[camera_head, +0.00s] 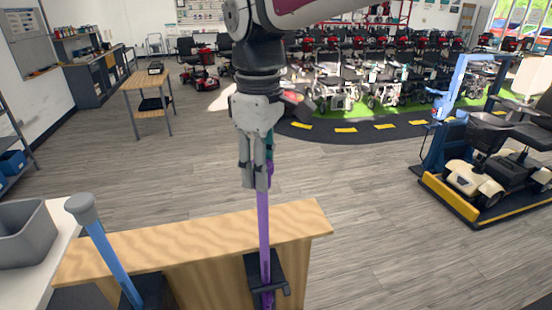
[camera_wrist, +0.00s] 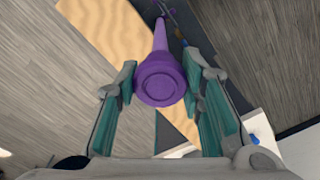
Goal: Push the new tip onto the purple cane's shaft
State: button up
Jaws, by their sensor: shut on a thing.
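The purple cane's shaft (camera_head: 263,225) stands upright in a dark holder (camera_head: 281,275) at the wooden bench. Its upper end meets my gripper (camera_head: 257,180), which points straight down over it. In the wrist view, a round purple tip (camera_wrist: 160,82) with a ringed end face sits between the two fingers of my gripper (camera_wrist: 160,90). The purple shaft (camera_wrist: 160,36) runs away behind it, roughly in line. My gripper is shut on the tip. The joint between tip and shaft is hidden, so I cannot tell how far the tip is on.
A blue cane (camera_head: 112,260) with a grey tip (camera_head: 81,208) leans at the left of the wooden bench (camera_head: 200,242). A grey bin (camera_head: 25,233) stands on a white surface at the far left. Floor right of the bench is clear up to a scooter platform (camera_head: 450,198).

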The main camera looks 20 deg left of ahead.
jog(key=shift+f, duration=1.9)
dwell(2.9)
jog(key=o, duration=2)
jog(key=shift+c, duration=0.2)
jog(key=shift+r+p, duration=1.5)
jog(key=shift+r, duration=3)
